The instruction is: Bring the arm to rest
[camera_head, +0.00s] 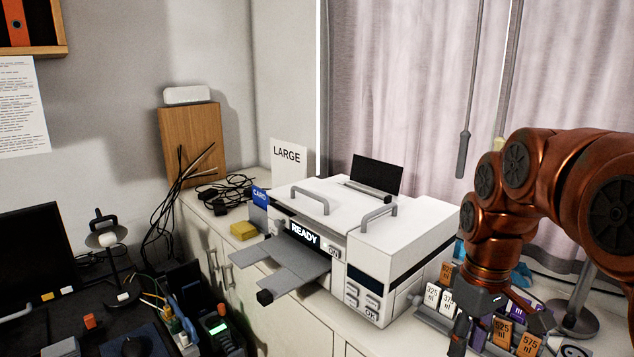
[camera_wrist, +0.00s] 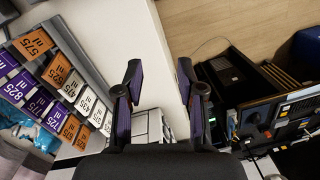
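My copper-coloured arm reaches in from the right in the head view, bent downward. My gripper (camera_head: 492,318) hangs at its end, in front of the rack of labelled cards. In the wrist view my gripper (camera_wrist: 158,78) is open, with its two dark fingers apart and nothing between them. The card rack (camera_wrist: 72,45) lies to the left of the fingers there.
A white printer (camera_head: 400,238) reading READY stands on the white cabinet left of my gripper, its grey tray (camera_head: 285,262) sticking out. A metal stand (camera_head: 577,318) is close on the right. A dark desk with a monitor (camera_head: 32,255) fills the lower left. Curtains (camera_head: 420,80) hang behind.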

